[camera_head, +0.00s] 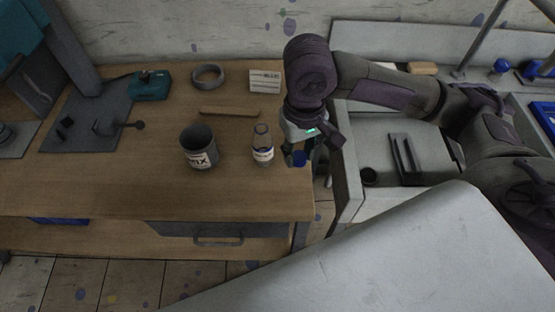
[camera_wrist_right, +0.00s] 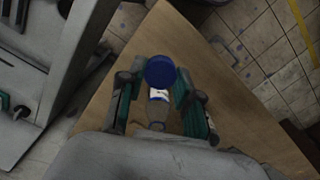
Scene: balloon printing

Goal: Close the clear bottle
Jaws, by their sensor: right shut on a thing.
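The clear bottle (camera_head: 263,146) stands upright and uncapped on the wooden table, near its right end, with a white and blue label. My right gripper (camera_head: 298,157) is just to the right of the bottle, above the table's right edge, pointing down. It is shut on a blue cap (camera_head: 299,158). In the right wrist view the blue cap (camera_wrist_right: 160,71) sits between the fingertips of my right gripper (camera_wrist_right: 158,80), and the bottle (camera_wrist_right: 158,106) shows partly behind it, lower in the picture. My left gripper is not in view.
A dark MIX cup (camera_head: 199,147) stands left of the bottle. Behind are a wooden stick (camera_head: 229,111), a grey ring (camera_head: 207,76) and a white BLUE card (camera_head: 265,81). A machine with a grey base (camera_head: 88,118) fills the left. The front middle of the table (camera_head: 120,180) is clear.

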